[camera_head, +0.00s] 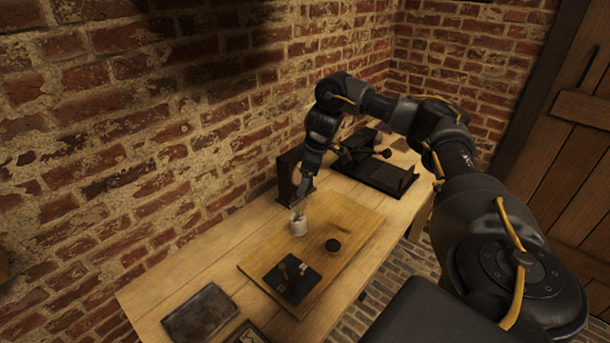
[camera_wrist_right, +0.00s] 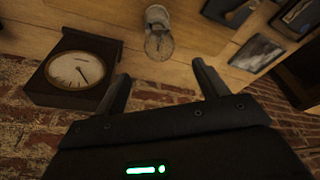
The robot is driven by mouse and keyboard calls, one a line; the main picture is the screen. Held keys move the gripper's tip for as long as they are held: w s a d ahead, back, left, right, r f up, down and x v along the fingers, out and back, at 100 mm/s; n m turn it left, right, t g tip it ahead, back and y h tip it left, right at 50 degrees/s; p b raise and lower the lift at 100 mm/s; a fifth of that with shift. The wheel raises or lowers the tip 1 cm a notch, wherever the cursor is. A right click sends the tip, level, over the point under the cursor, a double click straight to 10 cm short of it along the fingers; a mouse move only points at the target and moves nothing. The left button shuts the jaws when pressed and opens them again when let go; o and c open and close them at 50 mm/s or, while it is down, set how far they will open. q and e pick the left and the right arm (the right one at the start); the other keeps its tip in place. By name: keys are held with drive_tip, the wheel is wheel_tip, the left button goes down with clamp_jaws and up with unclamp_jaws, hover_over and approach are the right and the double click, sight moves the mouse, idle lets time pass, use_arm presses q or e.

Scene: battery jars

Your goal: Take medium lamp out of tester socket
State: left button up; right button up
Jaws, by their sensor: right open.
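A small white socket (camera_head: 299,229) stands on the wooden board on the table. A clear glass lamp (camera_head: 297,214) appears to sit upright in it, just below my right gripper (camera_head: 299,198). In the right wrist view the socket (camera_wrist_right: 157,14) shows with the lamp's rounded glass (camera_wrist_right: 159,46) towards the camera. My right gripper (camera_wrist_right: 163,84) has its two fingers spread wide with nothing between them. The lamp is beyond the fingertips, apart from them. The lamp's base is hidden. My left gripper is not in view.
A wooden-cased clock (camera_wrist_right: 80,70) stands close beside the right gripper, near the brick wall. The wooden board (camera_head: 352,219) also holds a dark round piece (camera_head: 333,245) and a black plate with small fittings (camera_head: 292,279). A dark tray (camera_head: 200,312) and black apparatus (camera_head: 378,174) lie off the board.

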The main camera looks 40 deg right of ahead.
sight(297, 198)
drive_tip(key=x, duration=0.9)
drive_tip(key=shift+a+f, duration=0.1)
drive_tip(key=c, duration=1.1)
drive_tip(key=n, duration=0.3)
drive_tip(key=shift+g+y, duration=0.3)
drive_tip(key=shift+y, duration=0.1)
drive_tip(key=shift+c, duration=0.2)
drive_tip(key=n, duration=0.3)
drive_tip(key=shift+a+n+g, duration=0.1)
drive_tip(key=shift+n+g, duration=0.2)
drive_tip(key=shift+g, duration=0.1)
drive_tip(key=shift+s, duration=0.1)
drive_tip(key=shift+n+p, duration=0.55)
drive_tip(key=shift+n, duration=0.15)
drive_tip(key=n+g+p, duration=0.1)
drive_tip(key=n+p, duration=0.1)
drive_tip(key=n, duration=0.1)
drive_tip(key=shift+n, duration=0.3)
drive_tip(key=shift+s+n+g, duration=0.1)
drive_tip(key=shift+n+g, duration=0.2)
drive_tip(key=shift+n, duration=0.4)
